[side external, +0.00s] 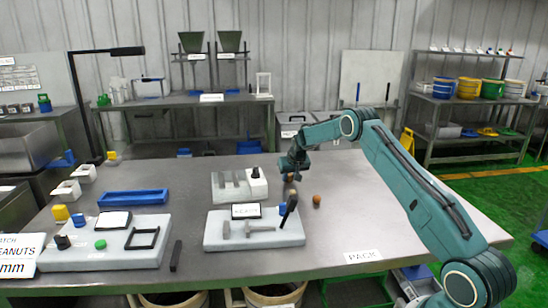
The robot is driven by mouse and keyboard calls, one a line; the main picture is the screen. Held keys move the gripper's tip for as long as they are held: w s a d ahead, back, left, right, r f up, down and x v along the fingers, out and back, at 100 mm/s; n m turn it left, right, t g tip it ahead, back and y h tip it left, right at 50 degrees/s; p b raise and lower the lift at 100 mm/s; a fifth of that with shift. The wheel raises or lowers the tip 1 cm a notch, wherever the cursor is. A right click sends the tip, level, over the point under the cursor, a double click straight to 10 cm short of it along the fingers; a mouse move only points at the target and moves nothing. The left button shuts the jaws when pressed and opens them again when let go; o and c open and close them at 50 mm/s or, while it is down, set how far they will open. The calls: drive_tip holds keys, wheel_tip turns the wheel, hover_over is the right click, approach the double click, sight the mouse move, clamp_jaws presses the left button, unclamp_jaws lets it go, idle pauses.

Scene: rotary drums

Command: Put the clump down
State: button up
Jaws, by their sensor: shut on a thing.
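My gripper (290,176) is over the middle of the steel table, to the right of the white slotted block. It is shut on a small brown clump (291,179), which is partly hidden by the fingers. I cannot tell whether this clump touches the table. A second brown clump (317,200) lies on the table to the right and nearer the camera, apart from the gripper.
Another tray (95,258) and a blue bin (133,197) are left.

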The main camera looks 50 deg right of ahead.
drive_tip(key=shift+f, duration=0.1)
drive_tip(key=o, duration=0.9)
drive_tip(key=shift+o, duration=0.2)
drive_tip(key=shift+v, duration=0.75)
drive_tip(key=v, duration=1)
drive_tip(key=shift+s+r, duration=0.15)
drive_tip(key=shift+r, duration=0.2)
drive_tip(key=shift+a, duration=0.1)
